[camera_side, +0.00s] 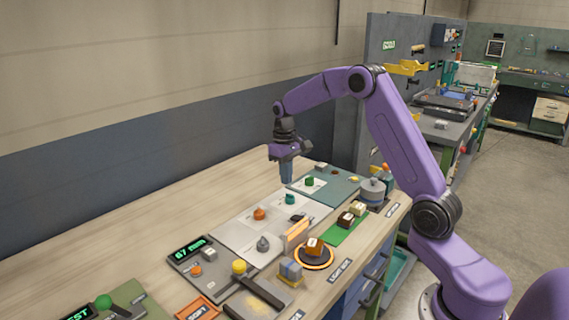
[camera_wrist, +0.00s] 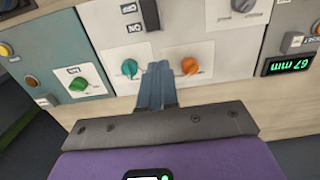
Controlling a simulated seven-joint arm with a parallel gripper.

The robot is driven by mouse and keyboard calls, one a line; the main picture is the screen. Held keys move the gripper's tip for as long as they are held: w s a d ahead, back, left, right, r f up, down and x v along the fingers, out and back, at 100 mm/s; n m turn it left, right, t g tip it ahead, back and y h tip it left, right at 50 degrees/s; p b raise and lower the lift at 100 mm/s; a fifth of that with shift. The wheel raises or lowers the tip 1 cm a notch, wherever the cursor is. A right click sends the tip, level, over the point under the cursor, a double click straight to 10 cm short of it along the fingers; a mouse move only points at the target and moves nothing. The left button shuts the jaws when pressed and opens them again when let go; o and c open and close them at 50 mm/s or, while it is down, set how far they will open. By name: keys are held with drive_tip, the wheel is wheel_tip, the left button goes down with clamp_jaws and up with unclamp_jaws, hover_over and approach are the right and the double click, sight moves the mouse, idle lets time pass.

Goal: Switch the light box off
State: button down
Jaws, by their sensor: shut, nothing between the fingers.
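My gripper (camera_side: 287,179) points down above the pale control panel (camera_side: 246,235), shut and empty. Its closed fingers also show in the wrist view (camera_wrist: 158,80), apart from the controls. A dark switch (camera_wrist: 150,14) sits on the panel beyond the fingertips, with two small dark labels beside it that appear upside down. In the side view this dark switch (camera_side: 298,218) is right of the orange knob. A bright orange-lit upright plate (camera_side: 298,229) stands near it; I cannot tell whether it is the light box. The small lettering is hard to read.
A teal knob (camera_wrist: 130,68) and an orange knob (camera_wrist: 190,65) flank the fingers. A green knob (camera_wrist: 78,84) is on the left panel, a grey knob (camera_wrist: 243,5) at upper right. A display (camera_side: 190,248) reads 67 mm. Blocks stand on a green mat (camera_side: 345,231).

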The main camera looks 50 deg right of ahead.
drive_tip(key=r, duration=0.4)
drive_tip(key=shift+w, duration=0.35)
drive_tip(key=shift+a, duration=0.1)
